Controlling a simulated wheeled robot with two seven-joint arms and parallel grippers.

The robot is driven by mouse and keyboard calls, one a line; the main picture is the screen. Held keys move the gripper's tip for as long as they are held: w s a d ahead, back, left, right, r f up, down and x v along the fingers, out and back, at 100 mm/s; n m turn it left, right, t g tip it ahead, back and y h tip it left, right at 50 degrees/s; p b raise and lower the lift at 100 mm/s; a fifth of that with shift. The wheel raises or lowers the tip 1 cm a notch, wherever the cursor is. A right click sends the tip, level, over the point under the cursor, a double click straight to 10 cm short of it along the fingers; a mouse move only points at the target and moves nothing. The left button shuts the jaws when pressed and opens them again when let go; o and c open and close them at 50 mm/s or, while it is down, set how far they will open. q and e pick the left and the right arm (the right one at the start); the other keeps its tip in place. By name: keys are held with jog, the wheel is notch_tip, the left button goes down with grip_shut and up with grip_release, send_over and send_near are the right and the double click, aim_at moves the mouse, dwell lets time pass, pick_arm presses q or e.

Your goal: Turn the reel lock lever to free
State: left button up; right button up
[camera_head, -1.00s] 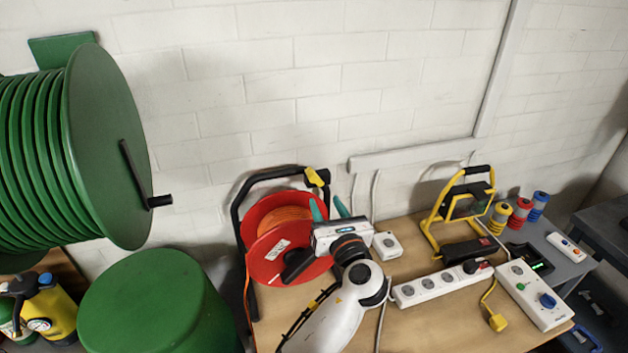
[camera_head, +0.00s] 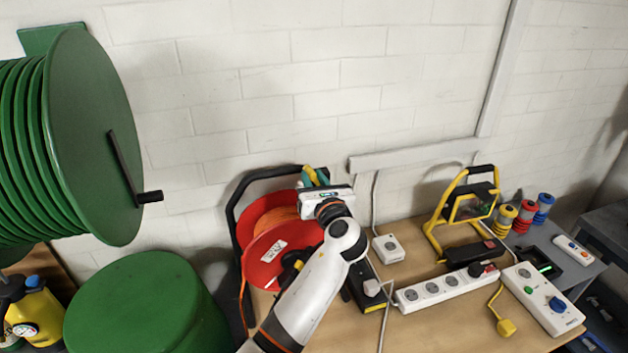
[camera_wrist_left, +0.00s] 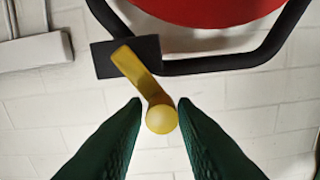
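The red cable reel (camera_head: 268,255) with orange cable stands on the bench in a black tube frame. Its yellow lock lever (camera_wrist_left: 145,76), with a round knob (camera_wrist_left: 161,118), sits on a black block (camera_wrist_left: 108,57) on the frame. In the left wrist view the lever slants and its knob lies between the tips of my left gripper (camera_wrist_left: 160,104). The green fingers are open, with a small gap on each side of the knob. In the head view my left gripper (camera_head: 313,177) is at the frame's top right corner and mostly hides the lever. My right gripper is not in view.
To the right on the bench are a white socket box (camera_head: 388,248), a white power strip (camera_head: 447,287) and a yellow work lamp (camera_head: 462,212). A large green hose reel (camera_head: 95,135) hangs at left above a green drum (camera_head: 135,305). The wall is close behind.

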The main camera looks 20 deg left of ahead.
pick_arm(q)
grip_shut()
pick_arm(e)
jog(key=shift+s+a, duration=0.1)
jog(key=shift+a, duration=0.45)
